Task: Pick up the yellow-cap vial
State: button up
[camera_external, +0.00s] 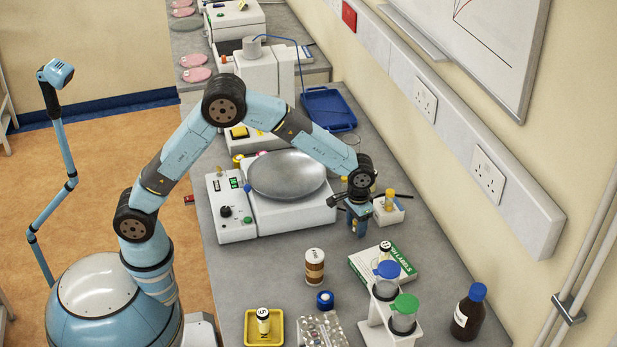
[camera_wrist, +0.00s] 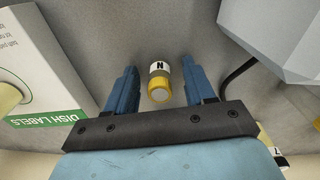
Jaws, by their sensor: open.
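A small vial with a yellow cap (camera_wrist: 160,94) and a white label marked N stands on the grey bench in the wrist view. It lies between the two blue fingers of my gripper (camera_wrist: 161,88), with a gap on each side, so they do not grip it. In the external view my gripper (camera_external: 358,219) points down, low over the bench beyond the green-and-white box. I cannot make out this vial there; the gripper seems to hide it. Another vial with an orange-yellow top (camera_external: 390,199) stands in a small white holder just right of my gripper.
The dish-labels box (camera_wrist: 48,70) lies left in the wrist view, with a vial (camera_external: 388,269) on it. A hotplate with a round dish (camera_external: 287,174) stands left of my gripper. A tube rack (camera_external: 375,333), brown bottle (camera_external: 467,314) and yellow tray (camera_external: 249,335) are nearer the camera.

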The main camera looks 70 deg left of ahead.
jog(key=shift+f, duration=0.1)
jog(key=shift+c, duration=0.2)
grip_shut()
dwell(0.4)
